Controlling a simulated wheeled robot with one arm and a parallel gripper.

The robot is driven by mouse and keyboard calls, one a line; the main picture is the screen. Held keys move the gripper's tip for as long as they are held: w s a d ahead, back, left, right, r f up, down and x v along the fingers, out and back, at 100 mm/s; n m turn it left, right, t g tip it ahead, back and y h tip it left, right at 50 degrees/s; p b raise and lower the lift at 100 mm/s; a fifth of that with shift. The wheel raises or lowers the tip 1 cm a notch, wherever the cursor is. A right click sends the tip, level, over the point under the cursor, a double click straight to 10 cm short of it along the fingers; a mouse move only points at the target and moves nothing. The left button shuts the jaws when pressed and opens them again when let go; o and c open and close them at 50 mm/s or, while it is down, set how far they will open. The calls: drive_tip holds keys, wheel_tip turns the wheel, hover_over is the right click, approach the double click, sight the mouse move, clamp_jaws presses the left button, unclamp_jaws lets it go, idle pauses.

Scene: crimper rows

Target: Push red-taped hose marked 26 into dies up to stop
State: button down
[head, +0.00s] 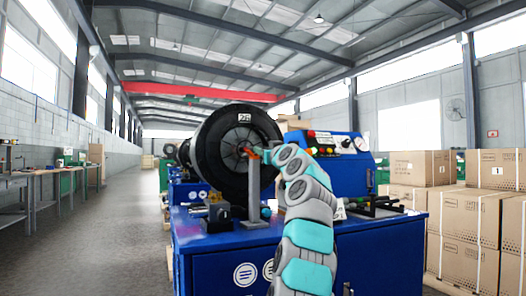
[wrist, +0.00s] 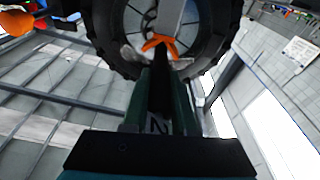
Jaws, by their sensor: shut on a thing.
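The crimper's round black head (head: 212,152) carries a label marked 26 (head: 244,117) and has a ring of grey dies (head: 232,143) at its centre. My gripper (head: 264,153) is in front of the dies, shut on a dark hose (wrist: 160,92). The hose points toward the die opening. Its red-orange tape (wrist: 158,43) shows just beyond my fingertips and also in the head view (head: 248,153). Part of a 2 shows between the fingers in the wrist view; the rest is hidden. I cannot tell how deep the hose end sits.
A grey upright post (head: 254,195) stands close in front of the dies, below the hose. The blue bench (head: 215,238) holds a small vise-like tool (head: 213,212) and a blue control box (head: 335,155). Cartons (head: 475,215) stack at right; the left aisle is open.

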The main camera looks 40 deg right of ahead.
drive_tip(key=shift+r+p, duration=1.2)
unclamp_jaws()
drive_tip(key=shift+f, duration=0.1)
idle(0.5)
drive_tip(key=shift+s+f+b, duration=0.1)
drive_tip(key=shift+s+b, duration=0.05)
drive_tip(key=shift+b, duration=0.15)
drive_tip(key=shift+b+v, duration=1.5)
drive_tip(key=shift+v, duration=0.05)
drive_tip(key=b+v, duration=0.3)
drive_tip(key=shift+s+a, duration=0.1)
drive_tip(key=shift+s, duration=0.2)
